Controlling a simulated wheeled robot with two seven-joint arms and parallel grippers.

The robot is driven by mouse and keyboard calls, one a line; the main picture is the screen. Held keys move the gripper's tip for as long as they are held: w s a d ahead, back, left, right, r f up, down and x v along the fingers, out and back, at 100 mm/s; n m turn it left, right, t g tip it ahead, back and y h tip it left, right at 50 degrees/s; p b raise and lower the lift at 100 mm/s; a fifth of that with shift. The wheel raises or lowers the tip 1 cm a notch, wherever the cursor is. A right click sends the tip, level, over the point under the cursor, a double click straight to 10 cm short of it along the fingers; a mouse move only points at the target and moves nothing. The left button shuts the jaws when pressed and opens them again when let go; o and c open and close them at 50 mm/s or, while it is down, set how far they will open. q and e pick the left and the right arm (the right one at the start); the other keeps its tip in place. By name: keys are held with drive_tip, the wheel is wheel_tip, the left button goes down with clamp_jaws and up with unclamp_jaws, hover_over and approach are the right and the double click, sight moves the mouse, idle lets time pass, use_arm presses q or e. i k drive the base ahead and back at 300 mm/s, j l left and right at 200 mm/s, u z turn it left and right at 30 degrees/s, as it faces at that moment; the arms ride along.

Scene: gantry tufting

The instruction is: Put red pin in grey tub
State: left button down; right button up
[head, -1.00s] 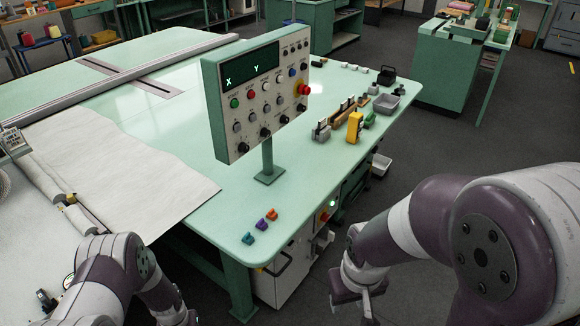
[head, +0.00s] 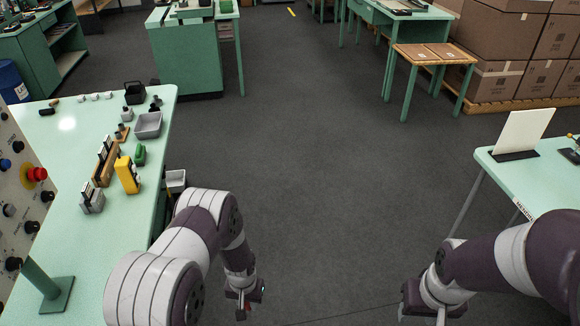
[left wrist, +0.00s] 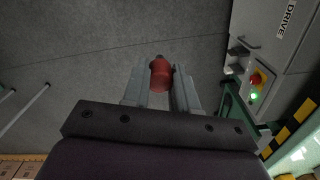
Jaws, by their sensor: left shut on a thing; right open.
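The red pin (left wrist: 160,76) is between the two fingers of my left gripper (left wrist: 161,88) in the left wrist view, over dark floor. In the head view my left gripper (head: 244,300) hangs low, right of the green table's edge, apart from it; the pin is barely visible there. A grey tub (head: 148,126) stands on the table near its right edge, farther back than my left gripper. My right gripper (head: 432,312) is at the lower right of the head view, its jaws small and partly cut off.
The green table (head: 130,225) also holds a yellow device (head: 126,174), a wooden rack (head: 104,164) and a green block (head: 140,154). A pale bin (head: 175,181) hangs at its side. A control panel (head: 20,190) stands left. Open floor (head: 320,140) lies between tables.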

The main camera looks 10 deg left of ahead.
sight(150, 129)
drive_tip(key=i+j, duration=0.2)
drive_tip(key=i, duration=0.4)
drive_tip(key=i+j+u, duration=0.1)
drive_tip(key=i+j, duration=0.15)
drive_tip(key=i, duration=0.3)
drive_tip(key=i+j, duration=0.15)
drive_tip(key=i, duration=0.45)
drive_tip(key=i+j, duration=0.15)
drive_tip(key=i, duration=0.4)
drive_tip(key=i+j+u, duration=0.1)
drive_tip(key=i, duration=0.5)
drive_tip(key=j, duration=0.1)
